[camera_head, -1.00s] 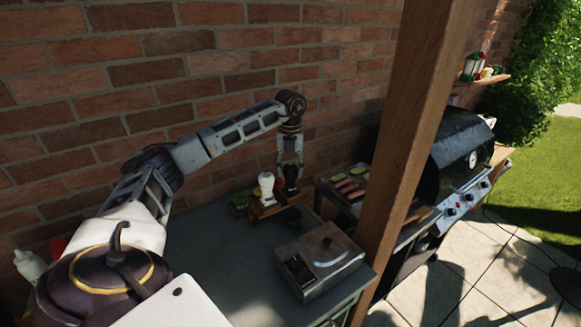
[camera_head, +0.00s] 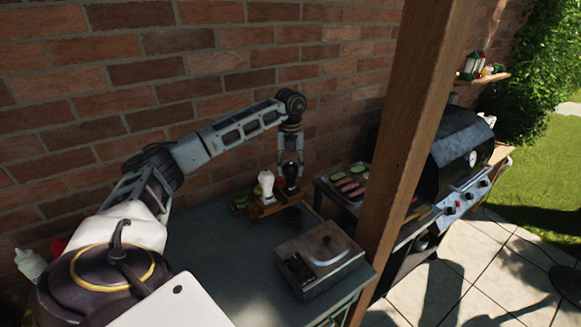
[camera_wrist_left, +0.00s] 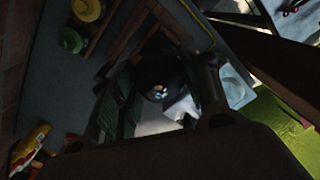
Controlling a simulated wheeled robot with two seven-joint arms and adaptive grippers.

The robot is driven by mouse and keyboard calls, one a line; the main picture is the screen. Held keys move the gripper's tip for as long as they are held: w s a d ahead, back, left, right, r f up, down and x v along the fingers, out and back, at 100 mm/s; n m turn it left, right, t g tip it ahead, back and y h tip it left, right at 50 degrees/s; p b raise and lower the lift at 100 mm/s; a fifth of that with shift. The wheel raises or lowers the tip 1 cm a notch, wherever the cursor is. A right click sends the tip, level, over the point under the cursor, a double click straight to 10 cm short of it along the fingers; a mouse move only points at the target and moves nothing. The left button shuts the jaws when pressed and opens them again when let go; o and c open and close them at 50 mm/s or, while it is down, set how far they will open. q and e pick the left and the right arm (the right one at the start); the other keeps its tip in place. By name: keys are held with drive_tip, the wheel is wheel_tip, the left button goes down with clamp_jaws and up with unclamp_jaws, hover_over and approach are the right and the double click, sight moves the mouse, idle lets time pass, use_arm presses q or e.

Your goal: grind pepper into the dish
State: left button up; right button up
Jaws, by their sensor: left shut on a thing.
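A black pepper mill (camera_head: 290,175) stands upright at the right end of a small wooden rack (camera_head: 262,211), beside a white mill (camera_head: 266,185). My left gripper (camera_head: 290,164) points down from above and is shut on the black mill's top. I cannot tell whether the mill still touches the rack. In the left wrist view the mill's dark round top (camera_wrist_left: 160,82) shows between the fingers. A tray of meat and vegetable slices (camera_head: 350,182) lies to the right; I cannot tell whether this is the dish. My right gripper is not in view.
A wooden post (camera_head: 410,130) rises right of the counter. A black grill (camera_head: 455,150) stands beyond it. The brick wall is close behind.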

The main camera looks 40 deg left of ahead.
sight(291, 164)
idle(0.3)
use_arm(q)
drive_tip(key=o, duration=1)
drive_tip(key=shift+o, duration=0.2)
wheel_tip(291, 164, up, 12)
idle(0.4)
drive_tip(key=shift+f, duration=0.1)
idle(0.6)
